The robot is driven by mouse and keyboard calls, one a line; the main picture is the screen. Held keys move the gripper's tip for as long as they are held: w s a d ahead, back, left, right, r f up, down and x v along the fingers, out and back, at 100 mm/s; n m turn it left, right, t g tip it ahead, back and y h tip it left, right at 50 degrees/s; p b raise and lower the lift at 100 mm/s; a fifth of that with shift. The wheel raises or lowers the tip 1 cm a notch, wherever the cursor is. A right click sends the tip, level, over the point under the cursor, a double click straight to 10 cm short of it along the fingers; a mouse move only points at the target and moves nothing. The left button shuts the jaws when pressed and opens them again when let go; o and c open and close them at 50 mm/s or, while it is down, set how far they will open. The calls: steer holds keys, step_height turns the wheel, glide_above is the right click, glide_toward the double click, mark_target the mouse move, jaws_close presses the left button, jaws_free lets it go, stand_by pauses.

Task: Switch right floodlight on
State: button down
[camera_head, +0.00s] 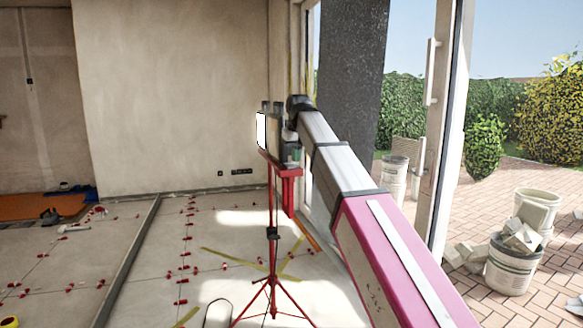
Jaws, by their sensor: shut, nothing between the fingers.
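One floodlight (262,131) stands on a red tripod (272,233) near the middle of the camera_head view. I see it nearly from the side, with its bright white face turned left. I cannot tell whether that face is lit or just pale. No other floodlight shows. My arm reaches in from the lower right, and its dark end joint is close to the back of the floodlight. My gripper (290,124) is small here, partly hidden by the arm, and looks shut and empty beside the lamp's housing. I cannot tell whether it touches the housing. The switch is not visible.
The tiled floor (222,252) has several red levelling clips (187,238) and yellow strips (233,259). A glass door frame (446,130) stands on the right. Outside, buckets (511,266) stand on brick paving. An orange mat (40,207) lies at the far left.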

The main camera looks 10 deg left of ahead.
steer(key=shift+f, duration=0.75)
stand_by(0.3)
steer(key=shift+r, duration=0.1)
steer(key=shift+r, duration=3.45)
